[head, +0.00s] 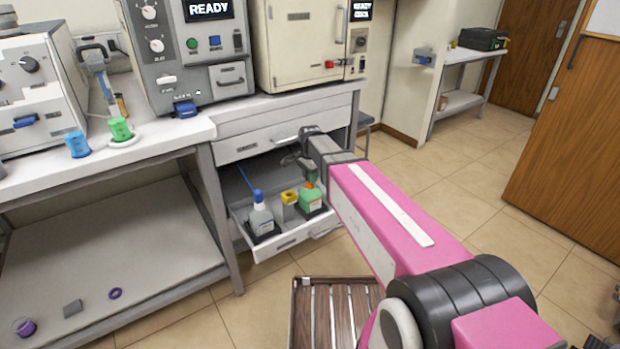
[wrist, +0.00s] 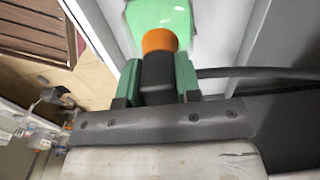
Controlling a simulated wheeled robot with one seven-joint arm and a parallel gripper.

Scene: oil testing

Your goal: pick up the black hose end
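The black hose end (wrist: 157,75) is a dark block between the two green fingers of my gripper (wrist: 158,88) in the wrist view. Both fingers lie flush against its sides, with no gap showing. Its front meets an orange cap (wrist: 159,41) on a green bottle (wrist: 165,14); I cannot tell whether they are joined. A black hose (wrist: 255,72) runs off to the right. In the head view my gripper (head: 309,177) points down over the green bottle (head: 311,201) in the open drawer (head: 287,242). The hose end is too small to make out there.
A white bottle with a blue top (head: 261,217) and a yellow container (head: 289,200) stand left of the green bottle in the drawer. The bench (head: 285,105) is above and behind. A slatted wooden platform (head: 322,318) lies on the floor. The floor to the right is clear.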

